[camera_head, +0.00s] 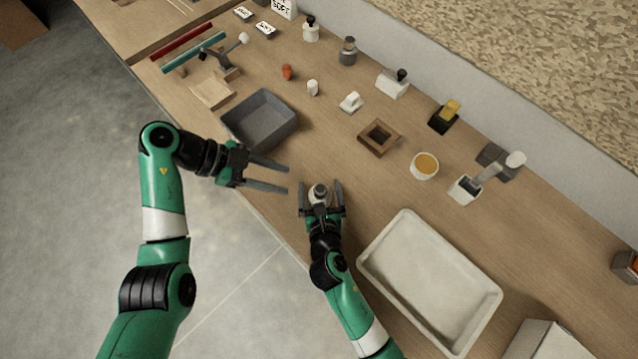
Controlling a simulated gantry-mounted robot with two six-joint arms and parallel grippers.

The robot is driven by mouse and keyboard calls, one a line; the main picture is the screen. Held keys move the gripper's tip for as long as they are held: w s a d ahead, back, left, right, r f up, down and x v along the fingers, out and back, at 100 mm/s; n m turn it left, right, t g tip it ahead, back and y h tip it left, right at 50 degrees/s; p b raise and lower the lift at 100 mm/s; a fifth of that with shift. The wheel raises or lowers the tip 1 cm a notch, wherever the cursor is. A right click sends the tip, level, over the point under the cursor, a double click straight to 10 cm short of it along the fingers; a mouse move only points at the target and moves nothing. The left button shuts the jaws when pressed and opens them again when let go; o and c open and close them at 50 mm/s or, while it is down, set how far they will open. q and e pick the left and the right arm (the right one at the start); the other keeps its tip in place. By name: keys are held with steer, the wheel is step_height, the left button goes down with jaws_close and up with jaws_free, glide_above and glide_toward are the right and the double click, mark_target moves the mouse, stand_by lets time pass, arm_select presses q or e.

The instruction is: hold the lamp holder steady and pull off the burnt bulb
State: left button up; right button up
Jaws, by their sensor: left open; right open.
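A small upright piece with a grey rounded top and a pale lower part, which looks like the lamp holder with the burnt bulb (319,191), stands near the front edge of the wooden counter. The join between bulb and holder is too small to make out. My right gripper (320,186) is open, with one finger on each side of this piece; I cannot tell whether either touches it. My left gripper (288,180) is open and empty, its fingers pointing right toward the piece from a short distance to its left.
A dark grey bin (261,122) lies behind my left gripper. A large pale tray (372,264) is to the right of my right arm. A wooden square frame (364,143), a cup with amber contents (424,166) and several small fixtures stand farther back. The counter (345,175) behind the piece is clear.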

steer(key=shift+w+f, duration=0.2)
steer(key=shift+w, duration=0.4)
